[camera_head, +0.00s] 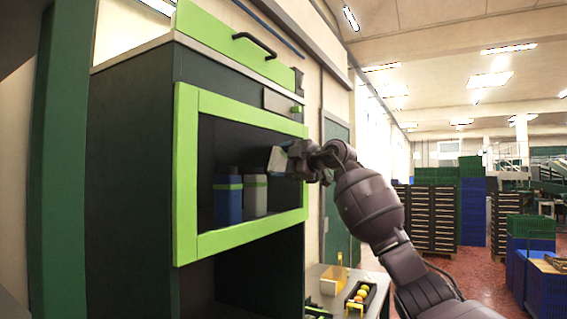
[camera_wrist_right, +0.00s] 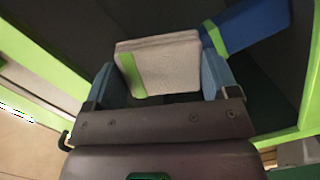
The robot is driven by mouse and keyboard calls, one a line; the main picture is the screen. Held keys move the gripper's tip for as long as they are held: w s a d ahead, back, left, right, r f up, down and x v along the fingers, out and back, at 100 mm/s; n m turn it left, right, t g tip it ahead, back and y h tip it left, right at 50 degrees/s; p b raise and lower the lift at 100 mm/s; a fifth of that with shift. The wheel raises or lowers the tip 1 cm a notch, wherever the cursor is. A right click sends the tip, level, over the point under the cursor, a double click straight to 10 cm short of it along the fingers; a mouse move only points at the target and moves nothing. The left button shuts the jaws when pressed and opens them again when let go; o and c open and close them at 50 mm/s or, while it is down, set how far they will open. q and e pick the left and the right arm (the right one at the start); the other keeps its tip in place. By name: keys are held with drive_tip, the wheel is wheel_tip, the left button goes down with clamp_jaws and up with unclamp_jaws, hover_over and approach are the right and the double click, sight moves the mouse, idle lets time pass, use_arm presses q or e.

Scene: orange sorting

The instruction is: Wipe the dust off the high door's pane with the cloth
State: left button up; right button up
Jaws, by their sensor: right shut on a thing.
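The high door (camera_head: 186,175) has a bright green frame around a dark see-through pane (camera_head: 222,140) on a tall dark cabinet. I cannot make out dust on the pane. My right gripper (camera_head: 285,160) is at the right part of the pane, shut on the cloth (camera_head: 277,158). In the right wrist view the cloth (camera_wrist_right: 165,68) is a pale grey folded pad with a green stripe, between the blue fingers of the right gripper (camera_wrist_right: 160,85). I cannot tell whether it touches the pane. My left gripper is out of view.
A blue bottle (camera_head: 228,200) and a grey bottle (camera_head: 255,195) stand behind the pane. A green panel with a black handle (camera_head: 255,44) is above the door. Crate stacks (camera_head: 472,205) are farther back.

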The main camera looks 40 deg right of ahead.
drive_tip(key=shift+s+d+f+b, duration=0.15)
drive_tip(key=shift+s+d+b, duration=0.15)
drive_tip(key=shift+s+b, duration=0.35)
drive_tip(key=shift+d+b+v, duration=0.25)
drive_tip(key=shift+b+v, duration=0.8)
drive_tip(key=shift+v, duration=0.55)
drive_tip(key=shift+s+d, duration=0.2)
drive_tip(key=shift+s, duration=0.25)
drive_tip(key=shift+s, duration=0.1)
drive_tip(key=shift+b+v, duration=0.9)
drive_tip(key=shift+v, duration=0.5)
drive_tip(key=shift+d+f, duration=0.15)
drive_tip(key=shift+d, duration=0.05)
